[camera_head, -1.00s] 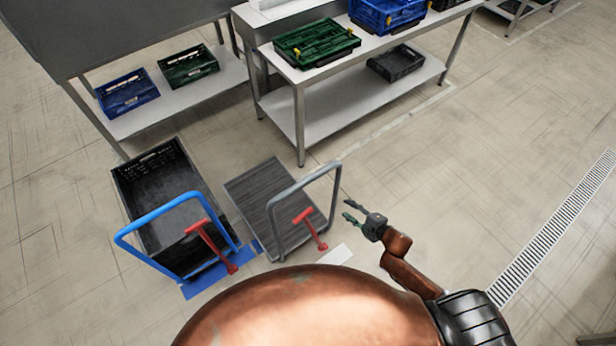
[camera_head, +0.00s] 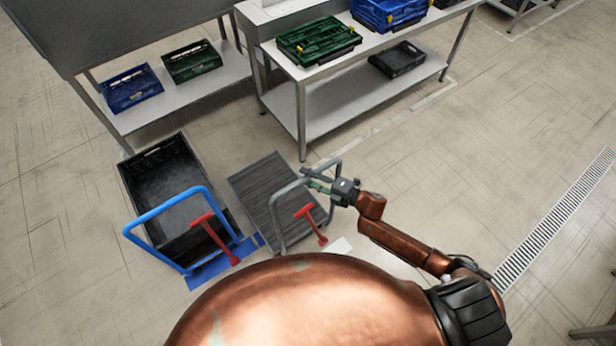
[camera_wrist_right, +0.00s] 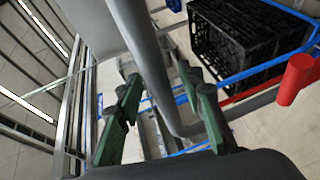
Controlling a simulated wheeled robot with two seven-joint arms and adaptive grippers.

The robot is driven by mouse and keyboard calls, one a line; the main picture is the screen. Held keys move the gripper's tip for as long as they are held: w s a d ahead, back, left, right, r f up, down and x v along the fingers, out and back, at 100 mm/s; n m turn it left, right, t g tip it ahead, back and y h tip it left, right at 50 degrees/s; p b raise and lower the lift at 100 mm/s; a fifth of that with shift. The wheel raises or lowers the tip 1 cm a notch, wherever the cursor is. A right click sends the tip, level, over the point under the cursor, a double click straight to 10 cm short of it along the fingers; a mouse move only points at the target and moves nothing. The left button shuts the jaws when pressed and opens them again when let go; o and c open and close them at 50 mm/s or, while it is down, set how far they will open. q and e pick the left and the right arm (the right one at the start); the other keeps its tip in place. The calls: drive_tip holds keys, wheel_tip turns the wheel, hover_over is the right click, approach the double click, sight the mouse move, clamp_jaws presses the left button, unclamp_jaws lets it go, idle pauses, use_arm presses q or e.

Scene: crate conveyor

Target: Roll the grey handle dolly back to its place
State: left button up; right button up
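The grey handle dolly (camera_head: 262,190) stands on the floor with an empty, dark ribbed deck. Its grey handle (camera_head: 277,228) rises at the near end, with a red lever (camera_head: 312,222) beside it. My right gripper (camera_head: 311,178) is at the right part of the handle's top. In the right wrist view, its green fingers (camera_wrist_right: 165,108) are apart, with the grey handle bar (camera_wrist_right: 150,62) passing between them; contact is not clear. My left gripper is not in view.
The blue handle dolly (camera_head: 160,216) carries a black crate (camera_head: 131,190) just left. Blue floor marking (camera_head: 205,278) shows by it. A steel table (camera_head: 303,138) with crates stands behind. Open floor lies to the right, with a drain grate (camera_head: 555,222).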

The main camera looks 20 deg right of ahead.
drive_tip(key=shift+w+a, duration=0.1)
drive_tip(key=shift+w, duration=0.05)
drive_tip(key=shift+c, duration=0.2)
clamp_jaws()
idle(0.5)
